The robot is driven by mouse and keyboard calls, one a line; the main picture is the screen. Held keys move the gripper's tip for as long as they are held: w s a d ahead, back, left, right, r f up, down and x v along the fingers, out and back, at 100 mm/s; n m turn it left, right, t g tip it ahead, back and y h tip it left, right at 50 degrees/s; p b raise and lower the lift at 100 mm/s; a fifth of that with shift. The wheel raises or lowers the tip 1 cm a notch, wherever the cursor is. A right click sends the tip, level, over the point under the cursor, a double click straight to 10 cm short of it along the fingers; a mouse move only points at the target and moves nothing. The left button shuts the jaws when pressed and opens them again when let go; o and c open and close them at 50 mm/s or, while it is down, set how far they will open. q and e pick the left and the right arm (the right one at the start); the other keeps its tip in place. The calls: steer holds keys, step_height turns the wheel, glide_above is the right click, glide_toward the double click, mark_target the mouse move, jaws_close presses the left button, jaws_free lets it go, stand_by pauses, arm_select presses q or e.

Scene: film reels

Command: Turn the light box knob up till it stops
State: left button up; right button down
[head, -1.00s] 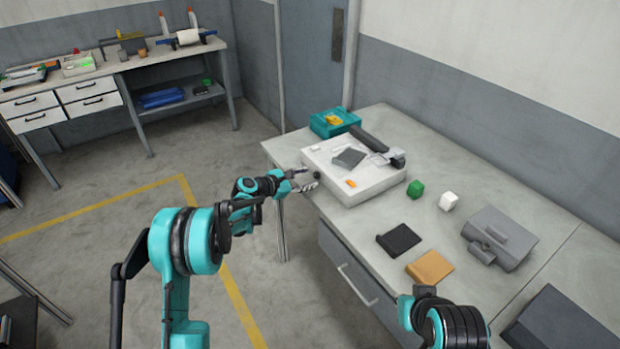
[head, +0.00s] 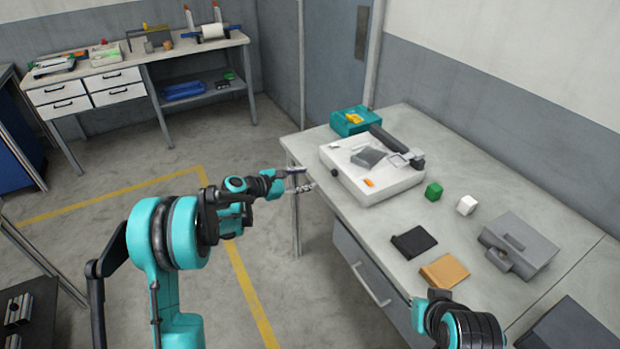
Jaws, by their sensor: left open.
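The white light box (head: 375,186) sits at the far left end of the grey table. Its small dark knob (head: 334,172) is on the front face, near the left corner. Grey and dark pieces of equipment and a small orange piece lie on its top. My left gripper (head: 309,179) is open and empty, just left of the knob and apart from it, beside the table edge. My right arm (head: 455,322) shows at the bottom right; its gripper is out of the frame.
A teal bin (head: 352,121) stands behind the light box.

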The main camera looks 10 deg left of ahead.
mark_target(333, 174)
arm_select(q)
steer(key=w+d+f+n+h, duration=0.1)
steer(key=w+d+n, duration=0.1)
steer(key=w+d+f+n+h+b, duration=0.1)
steer(key=w+d+f+n+h, duration=0.2)
steer(key=w+d+f+n, duration=0.1)
steer(key=w, duration=0.1)
steer(key=shift+w+d+n+t+h+b, duration=0.1)
steer(key=shift+d+n+t+h+b, duration=0.1)
steer(key=shift+n+t+h+b, duration=0.15)
steer(key=shift+w+d+r, duration=0.15)
steer(key=shift+w+d, duration=0.2)
steer(key=shift+d, duration=0.15)
jaws_close()
